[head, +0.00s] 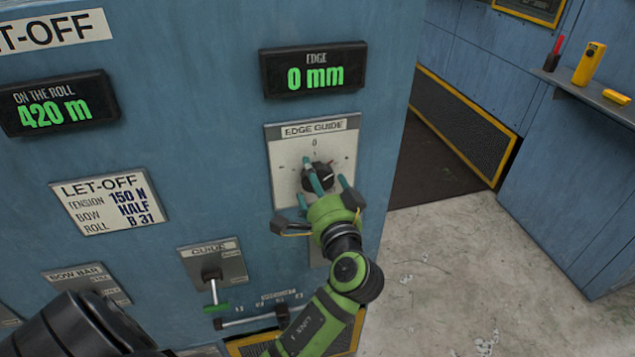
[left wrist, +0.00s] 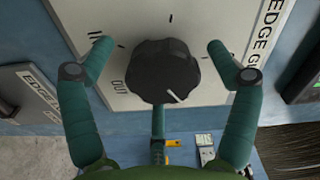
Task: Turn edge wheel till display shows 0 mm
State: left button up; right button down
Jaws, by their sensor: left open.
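The EDGE display (head: 315,69) reads 0 mm in green digits. Below it is the white EDGE GUIDE plate (head: 285,150) with the black edge wheel (head: 325,171). In the left wrist view the wheel (left wrist: 163,70) is a lobed black knob with a white pointer line on its lower right. My green left gripper (head: 328,182) is at the wheel. Its teal fingers (left wrist: 158,62) are spread, one on each side of the wheel with a gap, and a third is below it. The fingers partly cover the wheel in the head view. My right gripper is not in view.
Left of the wheel are the ON THE ROLL display (head: 58,104) reading 420 m and the LET-OFF label (head: 108,201). The GUIDE lever (head: 212,285) is lower left. A shelf (head: 590,95) holds yellow items at the right. Bare floor (head: 470,250) lies right of the cabinet.

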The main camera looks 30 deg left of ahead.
pick_arm(q)
jog(key=v, duration=1.2)
jog(key=shift+a, duration=0.1)
jog(key=w+d+f+m+h, duration=0.2)
jog(key=d+f+m+h, duration=0.15)
jog(key=f, duration=0.65)
jog(key=w+d+f+m+h, duration=0.2)
jog(key=w+d+f+h, duration=0.15)
jog(key=f, duration=0.75)
jog(key=s+f+m+g+h, duration=0.1)
jog(key=s+f+g+h, duration=0.15)
jog(key=f, duration=0.65)
jog(key=s+f+g+h, duration=0.1)
jog(key=s+f, duration=0.3)
jog(key=f, duration=0.5)
jog(key=s+a+f+n+g+h, duration=0.15)
jog(key=s+f+g, duration=0.25)
jog(key=s+f, duration=0.95)
jog(key=s+a+f+n+g+h, duration=0.1)
jog(key=s+a+f+n, duration=0.2)
jog(key=s, duration=0.6)
jog(key=s+a+f+n+g+b, duration=0.1)
jog(key=s+a+f+n+g, duration=0.1)
jog(key=s+f, duration=0.4)
jog(key=s+a+n, duration=0.1)
jog(key=s, duration=0.2)
jog(key=shift+s+a+h, duration=0.2)
jog(key=shift+s+h, duration=0.15)
jog(key=shift+h, duration=0.05)
